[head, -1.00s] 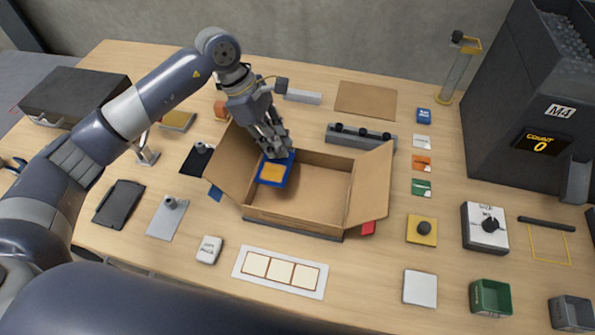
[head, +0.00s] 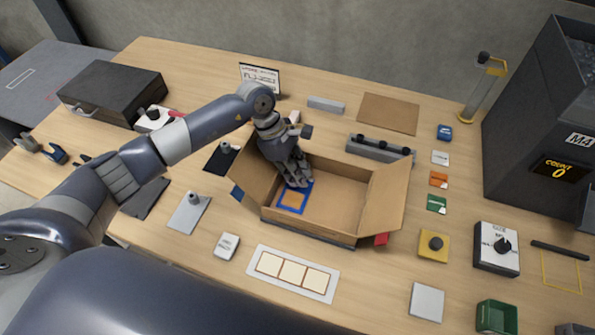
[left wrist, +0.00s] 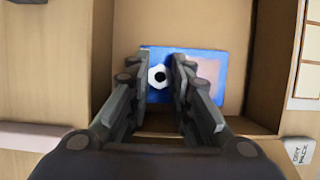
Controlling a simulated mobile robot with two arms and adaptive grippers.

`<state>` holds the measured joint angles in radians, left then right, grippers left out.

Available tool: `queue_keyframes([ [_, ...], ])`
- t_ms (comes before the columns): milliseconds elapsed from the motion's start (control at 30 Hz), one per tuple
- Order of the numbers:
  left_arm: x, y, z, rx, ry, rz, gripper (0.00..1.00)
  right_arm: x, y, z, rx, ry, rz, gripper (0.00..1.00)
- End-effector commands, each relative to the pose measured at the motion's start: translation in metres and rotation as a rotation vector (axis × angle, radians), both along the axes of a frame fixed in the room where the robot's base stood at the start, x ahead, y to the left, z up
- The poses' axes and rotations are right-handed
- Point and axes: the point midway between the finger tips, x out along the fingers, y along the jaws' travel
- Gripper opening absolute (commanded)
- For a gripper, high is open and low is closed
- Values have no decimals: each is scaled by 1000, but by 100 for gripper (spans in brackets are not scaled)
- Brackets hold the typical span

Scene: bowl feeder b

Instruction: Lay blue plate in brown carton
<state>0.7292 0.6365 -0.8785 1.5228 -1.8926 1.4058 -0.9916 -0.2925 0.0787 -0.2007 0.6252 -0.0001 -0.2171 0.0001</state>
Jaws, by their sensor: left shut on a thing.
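The brown carton (head: 340,206) stands open on the table with its side flaps spread; its inside also shows in the left wrist view (left wrist: 190,25). The blue plate (head: 283,207) has a tan square on it and is down inside the carton at its left end. In the left wrist view the blue plate (left wrist: 205,58) shows a white round knob with a dark centre between the fingers. My left gripper (head: 300,184) reaches into the carton from above and is shut on the plate's knob (left wrist: 159,75). Whether the plate touches the carton floor is hard to tell. My right gripper is not in view.
A white panel with three squares (head: 293,257) lies in front of the carton. A grey bar with black knobs (head: 380,149) is behind it. A black case (head: 112,92) stands at the back left. A dark counter machine (head: 545,130) stands at the right.

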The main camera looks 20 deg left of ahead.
Motion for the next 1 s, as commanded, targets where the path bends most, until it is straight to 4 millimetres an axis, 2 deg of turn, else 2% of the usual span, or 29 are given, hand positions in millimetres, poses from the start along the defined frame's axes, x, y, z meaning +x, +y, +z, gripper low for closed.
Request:
queue_keyframes([
  [33, 0, 0, -3, 0, 0, 0, 0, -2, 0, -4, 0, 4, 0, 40],
  [67, 0, 0, -2, 0, 0, 0, 26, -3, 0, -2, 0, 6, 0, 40],
  [100, 0, 0, -1, 0, 0, 0, 35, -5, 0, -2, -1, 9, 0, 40],
  [133, 0, 0, -1, 0, 0, 0, 40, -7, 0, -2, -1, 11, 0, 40],
  [567, 0, 0, 4, 0, 0, 0, 40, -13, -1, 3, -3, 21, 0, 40],
  [600, 1, 3, 6, 1, -3, 0, 40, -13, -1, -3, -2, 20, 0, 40],
  [667, 1, 7, 15, 2, -4, -1, 40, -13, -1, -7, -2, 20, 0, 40],
  [1000, 2, 35, 82, 2, -5, 1, 40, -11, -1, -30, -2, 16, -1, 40],
])
